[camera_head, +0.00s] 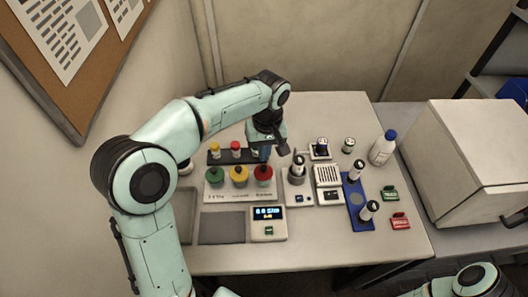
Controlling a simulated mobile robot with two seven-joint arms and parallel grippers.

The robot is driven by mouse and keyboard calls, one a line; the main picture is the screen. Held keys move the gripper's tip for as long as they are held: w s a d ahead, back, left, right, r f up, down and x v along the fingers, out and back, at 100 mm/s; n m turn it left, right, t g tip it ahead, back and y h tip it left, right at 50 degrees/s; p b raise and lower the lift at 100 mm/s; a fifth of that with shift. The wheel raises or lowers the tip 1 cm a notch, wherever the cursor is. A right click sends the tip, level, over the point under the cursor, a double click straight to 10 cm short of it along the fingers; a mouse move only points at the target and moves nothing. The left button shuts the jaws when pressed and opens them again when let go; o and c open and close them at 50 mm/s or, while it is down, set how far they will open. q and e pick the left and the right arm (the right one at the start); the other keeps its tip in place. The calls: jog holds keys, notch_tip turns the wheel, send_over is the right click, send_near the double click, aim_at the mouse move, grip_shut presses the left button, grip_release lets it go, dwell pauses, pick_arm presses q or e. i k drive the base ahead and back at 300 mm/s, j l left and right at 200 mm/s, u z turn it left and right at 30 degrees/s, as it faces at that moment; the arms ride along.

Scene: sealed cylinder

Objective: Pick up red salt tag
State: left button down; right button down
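The red tag (400,221) lies flat on the table at the right, in front of a green tag (390,193). White marks on it are too small to read. My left gripper (268,148) is over the back middle of the table, by the vial rack and well to the left of the red tag. Its fingers are dark and small, and I cannot tell whether they hold anything. Part of my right arm shows at the bottom right, but its gripper is out of view.
A blue mat (360,209) with dark-topped cylinders lies left of the tags. A white bottle (383,148) stands behind them, and a large white box (465,160) is to the right. Small devices, a scale (268,224) and coloured knobs fill the middle. The table's front right is clear.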

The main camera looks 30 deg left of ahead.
aim_at(398, 222)
jog(key=k+l, duration=0.8)
jog(key=k, duration=0.05)
